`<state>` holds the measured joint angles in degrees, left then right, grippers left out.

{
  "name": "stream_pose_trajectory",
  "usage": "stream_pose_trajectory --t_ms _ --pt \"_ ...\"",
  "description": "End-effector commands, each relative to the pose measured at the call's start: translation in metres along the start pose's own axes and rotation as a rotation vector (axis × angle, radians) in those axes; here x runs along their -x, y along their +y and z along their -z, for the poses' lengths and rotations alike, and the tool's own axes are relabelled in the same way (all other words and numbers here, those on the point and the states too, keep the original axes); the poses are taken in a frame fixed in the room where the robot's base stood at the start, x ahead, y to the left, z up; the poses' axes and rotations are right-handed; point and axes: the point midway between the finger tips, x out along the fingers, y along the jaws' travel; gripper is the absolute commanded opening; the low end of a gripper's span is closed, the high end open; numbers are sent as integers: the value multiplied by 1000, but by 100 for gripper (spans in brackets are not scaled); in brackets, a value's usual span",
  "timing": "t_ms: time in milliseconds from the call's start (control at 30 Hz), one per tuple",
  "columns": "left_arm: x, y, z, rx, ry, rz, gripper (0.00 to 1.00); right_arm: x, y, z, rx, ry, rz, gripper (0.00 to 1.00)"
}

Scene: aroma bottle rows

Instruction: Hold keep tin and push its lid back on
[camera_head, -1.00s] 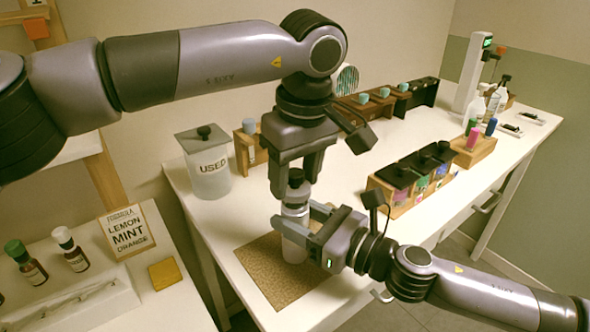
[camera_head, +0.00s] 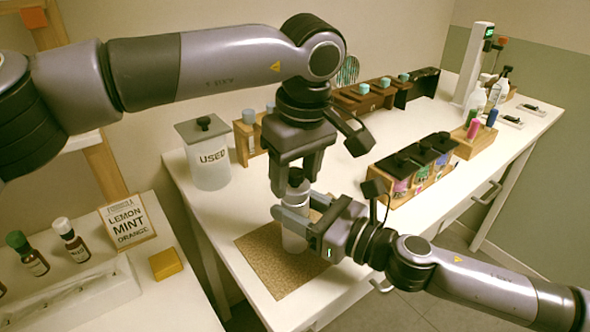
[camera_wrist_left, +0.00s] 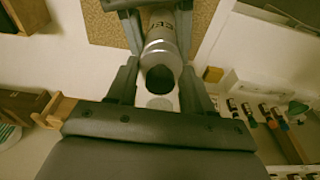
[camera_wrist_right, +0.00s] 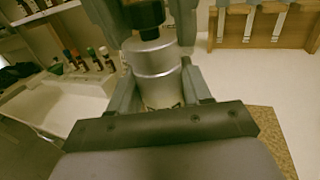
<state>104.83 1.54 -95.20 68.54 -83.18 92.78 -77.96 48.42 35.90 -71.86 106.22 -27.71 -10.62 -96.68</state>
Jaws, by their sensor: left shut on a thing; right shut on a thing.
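The keep tin (camera_head: 294,236) is a silver cylinder standing upright over the brown mat; I cannot tell whether its base touches it. My right gripper (camera_head: 293,217) comes in from the right and is shut on the tin's body, which fills its jaws in the right wrist view (camera_wrist_right: 158,92). The lid has a black knob (camera_head: 295,177), also clear in the left wrist view (camera_wrist_left: 160,79). My left gripper (camera_head: 298,186) points down from above, its fingers shut around the lid's knob. The lid lines up with the tin's top; I see no clear gap between them.
The brown mat (camera_head: 262,262) lies near the table's front edge. A white jar marked USED (camera_head: 209,170) stands behind left. A wooden rack with black-topped items (camera_head: 412,172) is to the right. A side table with bottles and a LEMON MINT card (camera_head: 127,222) is at the left.

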Motion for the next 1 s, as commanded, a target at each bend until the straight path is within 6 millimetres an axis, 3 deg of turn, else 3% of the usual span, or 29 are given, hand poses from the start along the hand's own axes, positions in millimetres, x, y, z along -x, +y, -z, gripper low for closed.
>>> stream_pose_trajectory --t_ms 400,433,500,833,1000 --pt "-9 0 -1 0 0 -1 23 0 0 0 1 1 1 0" --pt "-9 0 -1 0 0 -1 61 0 0 0 1 1 1 0" --pt "-8 0 -1 0 0 -1 81 0 0 0 1 1 1 0" --pt "-6 0 -1 0 1 -1 81 0 0 0 1 1 1 0" --pt "16 1 -1 0 3 -4 81 0 0 0 1 1 1 0"
